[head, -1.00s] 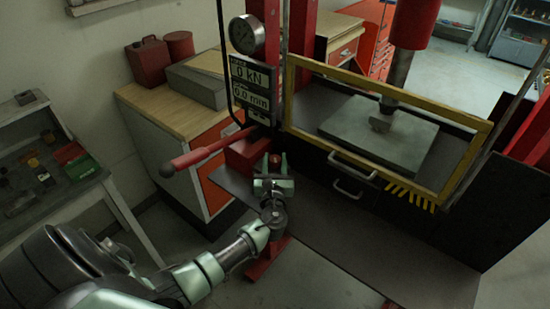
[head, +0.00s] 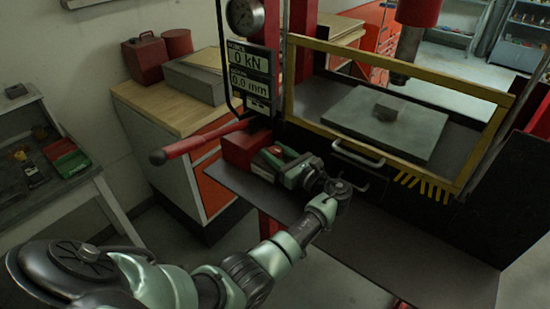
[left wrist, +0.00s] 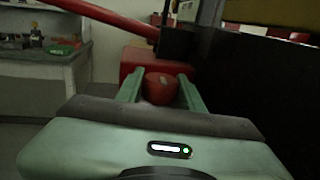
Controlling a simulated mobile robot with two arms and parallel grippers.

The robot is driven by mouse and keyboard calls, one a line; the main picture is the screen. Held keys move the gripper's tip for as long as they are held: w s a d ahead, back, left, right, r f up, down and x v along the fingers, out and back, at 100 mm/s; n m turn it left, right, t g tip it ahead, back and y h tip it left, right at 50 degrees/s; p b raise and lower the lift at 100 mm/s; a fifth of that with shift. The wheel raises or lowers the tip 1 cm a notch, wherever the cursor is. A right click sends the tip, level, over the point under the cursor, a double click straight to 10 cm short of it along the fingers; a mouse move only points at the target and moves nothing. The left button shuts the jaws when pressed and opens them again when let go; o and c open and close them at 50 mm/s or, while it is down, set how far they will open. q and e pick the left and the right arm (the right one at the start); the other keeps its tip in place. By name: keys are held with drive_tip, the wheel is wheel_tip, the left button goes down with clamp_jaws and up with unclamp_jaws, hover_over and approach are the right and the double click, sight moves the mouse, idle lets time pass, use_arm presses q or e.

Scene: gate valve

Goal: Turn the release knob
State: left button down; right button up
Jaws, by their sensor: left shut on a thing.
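The red release knob (left wrist: 160,88) sits at the front of a red pump block (head: 246,148), which also shows behind it in the left wrist view (left wrist: 140,63). My left gripper (left wrist: 160,75) has its two green fingers on either side of the knob, shut on it. In the head view the left gripper (head: 270,160) reaches in from the right toward the block and largely hides the knob. My right gripper is not in view.
A red pump lever (head: 200,143) sticks out left of the block. The gauge display (head: 250,72) reads 0 kN and 0.0 mm. A yellow-framed guard (head: 375,150) fronts the press bed (head: 350,115), where a small block (head: 389,107) lies below the raised ram (head: 402,62).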

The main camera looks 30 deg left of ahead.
sight(280, 156)
use_arm(q)
drive_tip(key=shift+r+g, duration=0.15)
drive_tip(key=shift+g, duration=0.15)
drive_tip(key=c, duration=0.9)
unclamp_jaws()
drive_tip(key=shift+d+f+b, duration=0.2)
drive_tip(key=shift+d+b, duration=0.05)
drive_tip(key=shift+b, duration=0.05)
drive_tip(key=b+v, duration=0.2)
drive_tip(key=v, duration=0.4)
drive_tip(key=shift+d, duration=0.25)
drive_tip(key=shift+s+d, duration=0.15)
drive_tip(key=shift+d, duration=0.25)
drive_tip(key=shift+r, duration=0.1)
